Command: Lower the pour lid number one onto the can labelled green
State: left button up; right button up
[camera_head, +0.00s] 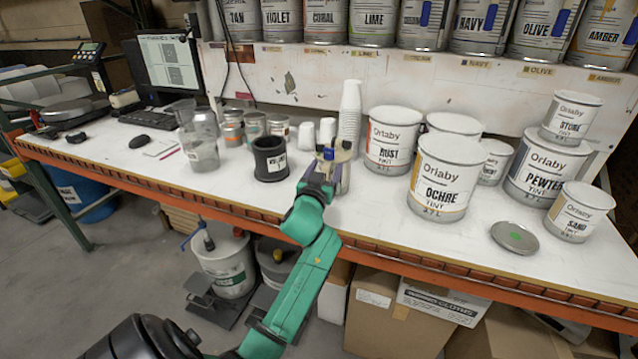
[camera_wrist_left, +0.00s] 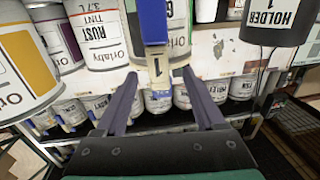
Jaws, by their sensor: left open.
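The pour lid number one shows in the left wrist view as a blue upright part (camera_wrist_left: 153,25) with a tag reading 1. It stands between the two spread fingers of my left gripper (camera_wrist_left: 160,76), with gaps on both sides. My right gripper is out of view.
The black holder (camera_head: 270,158) stands just left of the can. White cups (camera_head: 350,105) and the rust can (camera_head: 392,140) are behind, and the ochre can (camera_head: 443,178) is at right.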

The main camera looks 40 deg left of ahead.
pick_arm(q)
jog(key=b+v, duration=0.2)
jog(key=v, duration=1.1)
jog(key=shift+s, duration=0.25)
